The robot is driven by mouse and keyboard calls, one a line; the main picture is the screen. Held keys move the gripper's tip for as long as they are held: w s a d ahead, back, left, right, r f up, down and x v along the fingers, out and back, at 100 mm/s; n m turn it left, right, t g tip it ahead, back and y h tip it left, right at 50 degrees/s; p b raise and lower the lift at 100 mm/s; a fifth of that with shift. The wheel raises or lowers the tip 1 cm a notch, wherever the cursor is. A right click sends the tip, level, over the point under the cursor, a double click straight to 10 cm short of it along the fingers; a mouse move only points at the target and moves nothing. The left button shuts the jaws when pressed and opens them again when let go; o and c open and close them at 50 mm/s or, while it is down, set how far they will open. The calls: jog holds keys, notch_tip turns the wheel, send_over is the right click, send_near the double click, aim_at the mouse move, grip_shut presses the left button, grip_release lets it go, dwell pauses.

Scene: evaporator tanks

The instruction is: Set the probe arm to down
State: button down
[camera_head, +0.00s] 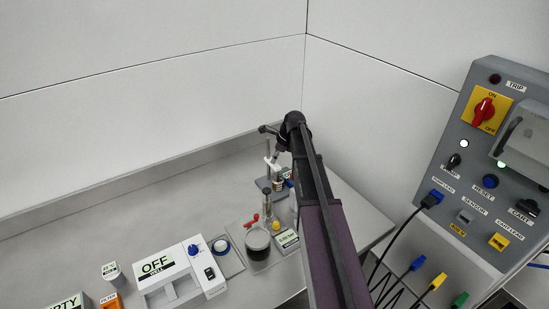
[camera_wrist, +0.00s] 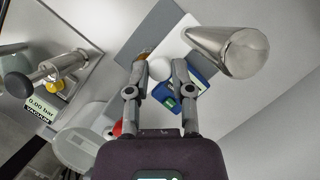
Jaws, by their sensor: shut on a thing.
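My gripper (camera_wrist: 160,70) points down at a small stand with a blue-cased unit (camera_wrist: 195,80) on a white and grey base. A round white knob (camera_wrist: 160,69) sits between its fingertips, and the gripper is shut on it. The knob appears to belong to the probe arm, but I cannot make out the arm's full length or its angle. A brown-orange piece (camera_wrist: 144,57) shows beside the left fingertip. In the head view my gripper (camera_head: 274,157) is over the stand (camera_head: 271,184), at the bench's back right, partly hidden by my arm.
A shiny metal cylinder (camera_wrist: 232,52) stands close right of my gripper in the wrist view. A vacuum gauge (camera_head: 288,239), a dark round vessel (camera_head: 257,241) and an "OFF" well unit (camera_head: 165,275) stand nearer. A switch panel (camera_head: 485,180) is at right. The bench's left back is clear.

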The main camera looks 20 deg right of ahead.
jog(key=shift+f, duration=0.2)
jog(key=shift+c, duration=2.4)
grip_release()
jog(key=shift+r, duration=0.15)
